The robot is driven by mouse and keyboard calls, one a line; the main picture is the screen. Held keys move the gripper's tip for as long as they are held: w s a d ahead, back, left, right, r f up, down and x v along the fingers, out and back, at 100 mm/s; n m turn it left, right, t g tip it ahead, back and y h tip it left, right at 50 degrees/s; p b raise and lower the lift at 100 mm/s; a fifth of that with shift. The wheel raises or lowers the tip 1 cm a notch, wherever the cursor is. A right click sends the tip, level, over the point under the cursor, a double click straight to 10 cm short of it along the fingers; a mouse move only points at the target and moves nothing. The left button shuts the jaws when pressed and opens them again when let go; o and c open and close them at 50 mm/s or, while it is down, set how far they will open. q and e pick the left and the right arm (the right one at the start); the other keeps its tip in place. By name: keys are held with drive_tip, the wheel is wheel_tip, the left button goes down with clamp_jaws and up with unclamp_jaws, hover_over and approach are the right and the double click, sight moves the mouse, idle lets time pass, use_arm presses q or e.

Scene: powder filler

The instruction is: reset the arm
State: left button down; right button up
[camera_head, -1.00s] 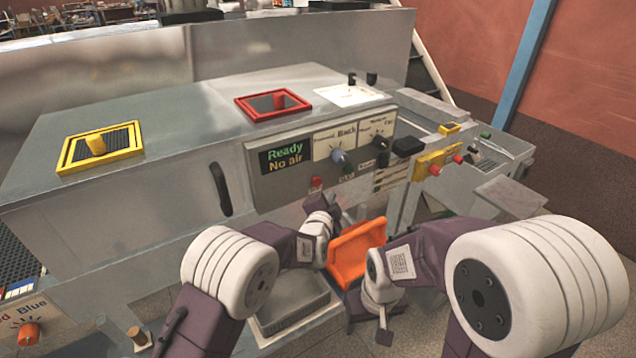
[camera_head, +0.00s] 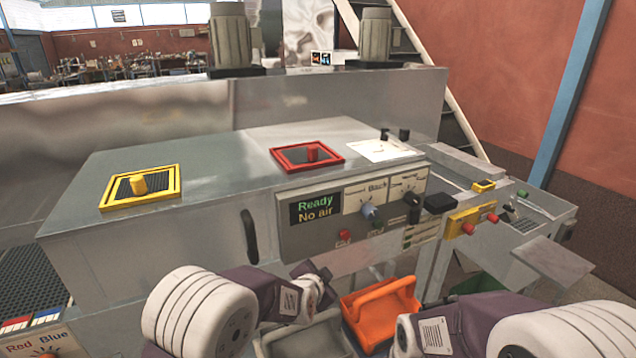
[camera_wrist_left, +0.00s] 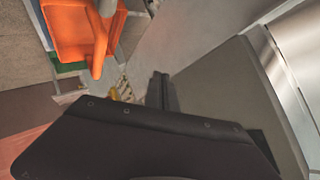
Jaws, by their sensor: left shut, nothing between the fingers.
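My left arm comes in from the left in the head view and ends at its wrist (camera_head: 308,292), in front of the filler machine's control panel (camera_head: 350,210). Its fingers are hard to make out there. In the left wrist view my left gripper (camera_wrist_left: 161,90) is shut and empty, its dark fingers together. My right arm (camera_head: 440,330) comes in at the lower right; its gripper is below the picture edge. The panel display (camera_head: 315,208) reads "Ready" and "No air".
An orange tray (camera_head: 380,306) with a handle sits between my arms, and also shows in the left wrist view (camera_wrist_left: 70,32). A grey tray (camera_head: 308,338) is beside it. The machine's top has a yellow-framed hatch (camera_head: 140,187) and a red-framed hatch (camera_head: 306,157).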

use_arm(q)
drive_tip(key=s+a+f+n+g+y, duration=0.1)
drive_tip(key=s+a+f+n+g, duration=0.15)
drive_tip(key=s+a, duration=0.35)
drive_tip(key=s+a+f+n+g+y, duration=0.1)
drive_tip(key=s+a+n+g, duration=0.15)
drive_tip(key=a, duration=0.55)
drive_tip(key=s+a+f+n+g+y, duration=0.1)
drive_tip(key=s+a+n, duration=0.3)
drive_tip(key=s, duration=0.6)
drive_tip(key=s+a+f+n+g+y, duration=0.1)
drive_tip(key=s+a+f+n+g, duration=0.1)
drive_tip(key=s+a, duration=0.5)
drive_tip(key=s+n+g, duration=0.1)
drive_tip(key=s+n, duration=0.1)
drive_tip(key=s, duration=0.1)
drive_tip(key=shift+f+g, duration=0.15)
drive_tip(key=shift+g, duration=0.25)
drive_tip(key=shift+a, duration=0.1)
